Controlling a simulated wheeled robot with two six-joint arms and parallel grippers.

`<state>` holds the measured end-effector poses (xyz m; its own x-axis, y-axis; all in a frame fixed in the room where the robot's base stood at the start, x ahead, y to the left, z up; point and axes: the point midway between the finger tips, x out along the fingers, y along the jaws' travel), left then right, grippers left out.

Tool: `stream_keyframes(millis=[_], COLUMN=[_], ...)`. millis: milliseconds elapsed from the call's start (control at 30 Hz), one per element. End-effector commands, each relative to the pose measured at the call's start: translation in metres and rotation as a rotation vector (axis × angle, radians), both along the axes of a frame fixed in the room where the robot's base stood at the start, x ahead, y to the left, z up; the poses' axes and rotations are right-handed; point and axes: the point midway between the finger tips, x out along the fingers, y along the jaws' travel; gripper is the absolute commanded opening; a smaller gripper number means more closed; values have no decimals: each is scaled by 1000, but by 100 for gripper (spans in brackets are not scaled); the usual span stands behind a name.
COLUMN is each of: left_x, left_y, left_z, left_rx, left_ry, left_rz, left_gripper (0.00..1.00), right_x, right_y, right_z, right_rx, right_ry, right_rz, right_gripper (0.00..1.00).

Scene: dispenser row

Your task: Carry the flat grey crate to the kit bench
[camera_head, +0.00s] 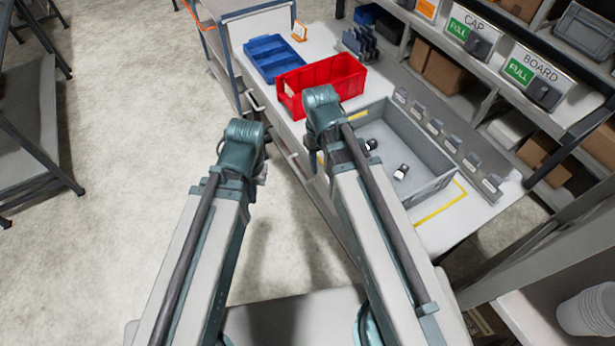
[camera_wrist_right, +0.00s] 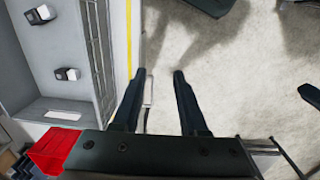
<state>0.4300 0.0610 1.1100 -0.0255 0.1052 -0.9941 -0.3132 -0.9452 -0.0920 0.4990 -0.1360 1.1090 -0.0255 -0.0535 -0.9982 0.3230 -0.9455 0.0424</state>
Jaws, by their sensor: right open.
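The flat grey crate (camera_head: 428,187) sits on the white counter inside a yellow outline, right of my right arm. Two small black-and-white parts lie in it. In the right wrist view the crate (camera_wrist_right: 102,45) fills the upper left, with both parts inside. My right gripper (camera_wrist_right: 159,73) is open and empty, its fingers beside the crate at the counter's edge, apart from it. In the head view its fingers are hidden behind the wrist. My left gripper (camera_head: 259,172) is left of the counter over the floor, its fingers mostly hidden. I cannot tell which surface is the kit bench.
A red bin (camera_head: 325,82) and a blue tray (camera_head: 270,58) stand beyond the crate. A row of grey dispensers (camera_head: 452,143) lines the counter's right side. Shelves labelled CAP and BOARD rise behind. A grey table (camera_head: 40,120) stands far left, with open floor (camera_head: 140,150) between.

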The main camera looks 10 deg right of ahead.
Motion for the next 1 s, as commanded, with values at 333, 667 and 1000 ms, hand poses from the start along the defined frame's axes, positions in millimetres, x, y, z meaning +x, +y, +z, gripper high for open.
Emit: stream_keyframes(millis=[333,667,1000], left_x=[0,0,0], left_y=[0,0,0], left_z=[0,0,-48], left_rx=[0,0,1], left_ry=[0,0,0], left_rz=[0,0,-5], left_gripper=[0,0,0], right_x=[-67,-69,-68], right_y=[75,77,77], right_z=[1,1,-47], right_rx=[-53,-55,-55], right_ry=[0,-1,-1], right_rz=[-7,-11,-6], right_gripper=[42,42,42])
